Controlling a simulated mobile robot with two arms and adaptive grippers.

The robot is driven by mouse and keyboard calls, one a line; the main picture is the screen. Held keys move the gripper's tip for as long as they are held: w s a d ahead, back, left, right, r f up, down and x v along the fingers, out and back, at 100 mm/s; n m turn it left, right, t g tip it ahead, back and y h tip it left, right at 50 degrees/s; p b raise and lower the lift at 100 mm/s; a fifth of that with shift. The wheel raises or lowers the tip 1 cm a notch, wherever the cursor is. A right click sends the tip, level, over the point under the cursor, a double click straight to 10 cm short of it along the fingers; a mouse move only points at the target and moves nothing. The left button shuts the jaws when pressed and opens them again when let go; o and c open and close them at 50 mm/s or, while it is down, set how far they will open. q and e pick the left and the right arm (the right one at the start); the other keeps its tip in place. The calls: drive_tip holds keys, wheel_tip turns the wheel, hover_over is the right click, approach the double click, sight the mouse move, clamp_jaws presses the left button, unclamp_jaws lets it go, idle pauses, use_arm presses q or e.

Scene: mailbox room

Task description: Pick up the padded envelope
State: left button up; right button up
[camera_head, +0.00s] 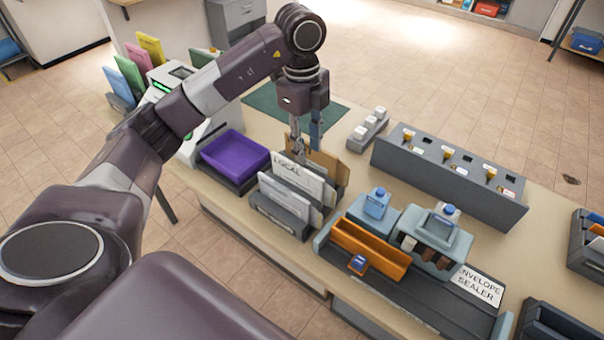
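A tan-brown envelope (328,164), which looks like the padded one, stands at the back of a grey upright holder (281,218) on the counter. White envelopes (292,185) stand in front of it, behind a "LOCAL" label. My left gripper (307,152) points down over the holder from behind, at the top left of the brown envelope. Its two fingers look apart. Their tips are partly lost against the envelopes, so I cannot tell whether they touch the brown one. My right gripper is out of view.
A purple tray (235,157) stands left of the holder. An orange tray (369,249) and the envelope sealer (432,238) are close on its right. A long grey slotted rack (449,178) stands behind. A green mat (262,101) lies behind my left wrist.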

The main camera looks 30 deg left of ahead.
sight(297, 165)
use_arm(q)
drive_tip(key=shift+s+a+r+n+y, duration=0.1)
drive_tip(key=shift+a+n+y, duration=0.05)
drive_tip(key=shift+a, duration=0.3)
drive_tip(key=shift+s+a+r+n+y, duration=0.1)
drive_tip(key=shift+a+n+y, duration=0.05)
drive_tip(key=shift+a, duration=0.25)
drive_tip(key=shift+a+f, duration=0.2)
drive_tip(key=f+p, duration=0.1)
drive_tip(key=f, duration=0.1)
drive_tip(key=f+p, duration=0.1)
drive_tip(key=f, duration=0.1)
drive_tip(key=a+f+p, duration=0.1)
drive_tip(key=f, duration=0.1)
drive_tip(key=shift+w+f, duration=0.15)
drive_tip(key=shift+f, duration=0.35)
drive_tip(key=shift+d, duration=0.1)
drive_tip(key=shift+c, duration=0.4)
clamp_jaws()
